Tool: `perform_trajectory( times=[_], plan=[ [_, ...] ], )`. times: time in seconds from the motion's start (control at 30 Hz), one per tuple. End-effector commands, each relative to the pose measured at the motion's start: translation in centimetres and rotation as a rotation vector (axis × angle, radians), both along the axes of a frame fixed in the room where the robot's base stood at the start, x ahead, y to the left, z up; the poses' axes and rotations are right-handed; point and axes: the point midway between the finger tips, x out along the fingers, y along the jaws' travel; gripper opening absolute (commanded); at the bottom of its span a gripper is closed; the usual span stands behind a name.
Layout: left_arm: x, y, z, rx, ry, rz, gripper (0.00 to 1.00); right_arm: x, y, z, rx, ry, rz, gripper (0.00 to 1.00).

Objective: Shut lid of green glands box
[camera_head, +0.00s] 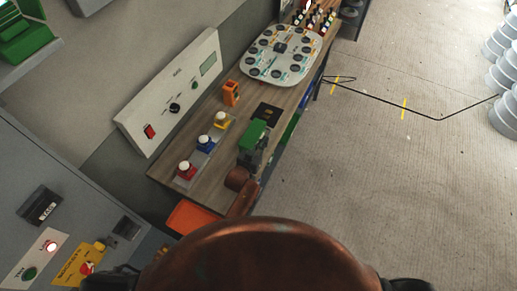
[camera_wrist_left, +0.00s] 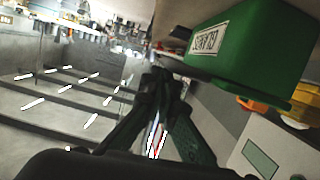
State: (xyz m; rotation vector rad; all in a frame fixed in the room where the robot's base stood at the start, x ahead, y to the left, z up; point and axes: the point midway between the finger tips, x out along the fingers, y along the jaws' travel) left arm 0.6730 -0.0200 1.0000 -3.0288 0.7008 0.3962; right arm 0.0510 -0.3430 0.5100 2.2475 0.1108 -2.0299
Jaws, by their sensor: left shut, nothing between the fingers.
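The green glands box (camera_head: 254,131) stands near the front edge of the wooden workbench in the head view, partly covered by my left gripper. In the left wrist view the green box (camera_wrist_left: 255,45) fills the upper right, with a white label that appears upside down. I cannot tell how its lid stands. My left gripper (camera_head: 250,152) is shut and empty, close to the box on its near side. In the left wrist view its dark fingers (camera_wrist_left: 157,80) are together, just left of the box; I cannot tell whether they touch it. My right gripper is not in view.
The workbench (camera_head: 222,100) holds red, blue and yellow pieces with white tops (camera_head: 205,142), an orange item (camera_head: 231,92) and a white round-cornered board (camera_head: 262,69). A white panel (camera_head: 160,120) stands behind. Floor to the right is open, crossed by a black cable (camera_head: 375,98).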

Motion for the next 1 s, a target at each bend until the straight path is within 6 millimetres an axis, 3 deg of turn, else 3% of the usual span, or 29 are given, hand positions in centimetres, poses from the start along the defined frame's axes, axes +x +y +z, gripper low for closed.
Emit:
perform_trajectory(
  times=[0.5, 0.7, 1.0],
  plan=[
    [-8.3, 4.1, 2.3, 0.000, 0.000, 0.001, 0.00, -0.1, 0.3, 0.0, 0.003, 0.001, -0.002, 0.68],
    [-9.5, 4.6, 2.7, 0.000, -0.001, 0.000, 0.00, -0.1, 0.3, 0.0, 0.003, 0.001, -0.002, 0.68],
    [-9.5, 4.6, 2.7, -0.001, -0.001, -0.001, 0.00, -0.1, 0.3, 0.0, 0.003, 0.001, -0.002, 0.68]
  ],
)
